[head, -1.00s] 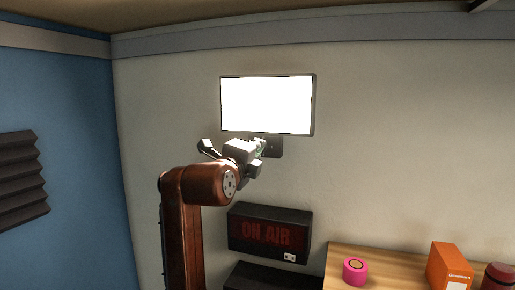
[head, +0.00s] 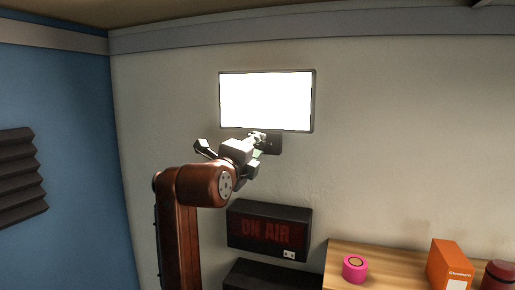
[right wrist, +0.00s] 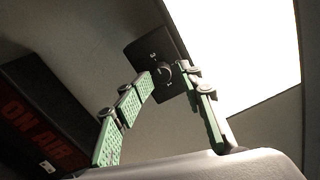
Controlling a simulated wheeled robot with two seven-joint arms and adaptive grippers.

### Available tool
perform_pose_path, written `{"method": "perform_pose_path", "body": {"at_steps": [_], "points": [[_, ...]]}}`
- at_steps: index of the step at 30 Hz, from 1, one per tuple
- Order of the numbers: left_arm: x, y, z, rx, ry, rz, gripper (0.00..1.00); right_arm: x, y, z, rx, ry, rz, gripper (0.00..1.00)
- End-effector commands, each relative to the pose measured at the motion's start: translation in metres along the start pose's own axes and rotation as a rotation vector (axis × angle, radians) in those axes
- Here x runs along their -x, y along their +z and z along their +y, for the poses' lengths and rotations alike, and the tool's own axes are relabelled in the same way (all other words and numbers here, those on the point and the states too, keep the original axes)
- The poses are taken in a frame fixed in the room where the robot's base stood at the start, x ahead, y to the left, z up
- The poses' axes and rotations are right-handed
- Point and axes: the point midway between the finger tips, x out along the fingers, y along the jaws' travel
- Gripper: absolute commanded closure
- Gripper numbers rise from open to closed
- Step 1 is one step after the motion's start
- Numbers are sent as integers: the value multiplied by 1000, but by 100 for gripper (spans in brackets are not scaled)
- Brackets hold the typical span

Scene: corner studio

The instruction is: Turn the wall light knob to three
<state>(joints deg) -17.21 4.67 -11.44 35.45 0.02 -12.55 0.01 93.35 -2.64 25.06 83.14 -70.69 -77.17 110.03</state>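The lit wall light panel (head: 265,102) is a bright white rectangle in a dark frame. Its dark knob plate (head: 272,144) sits just under it; the plate (right wrist: 148,48) also shows in the right wrist view with small pale marks, one like a 3. The knob (right wrist: 165,73) is between the fingertips of my right gripper (right wrist: 168,76), which looks shut on it; the fingers partly hide it. In the head view, my right gripper (head: 258,141) is at the plate, seen from behind. My left gripper is not in view.
An ON AIR sign (head: 268,232) hangs below the plate, with a dark box (head: 270,275) under it. A wooden shelf (head: 390,264) at lower right holds a pink round item (head: 354,270), an orange box (head: 450,266) and a dark red container (head: 498,277). The wall right of the plate is bare.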

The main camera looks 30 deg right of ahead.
Motion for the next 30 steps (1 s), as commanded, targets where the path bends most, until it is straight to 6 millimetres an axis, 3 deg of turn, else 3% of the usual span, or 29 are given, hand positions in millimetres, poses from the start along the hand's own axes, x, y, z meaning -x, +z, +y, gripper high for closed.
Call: {"method": "perform_pose_path", "body": {"at_steps": [9, 15, 30], "points": [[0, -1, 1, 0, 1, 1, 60, 67, 1, 0, -1, 0, -4, 65], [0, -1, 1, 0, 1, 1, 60, 95, 1, 0, 1, 1, -2, 65], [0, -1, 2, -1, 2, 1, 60, 105, 0, 0, 1, 2, 0, 65]]}}
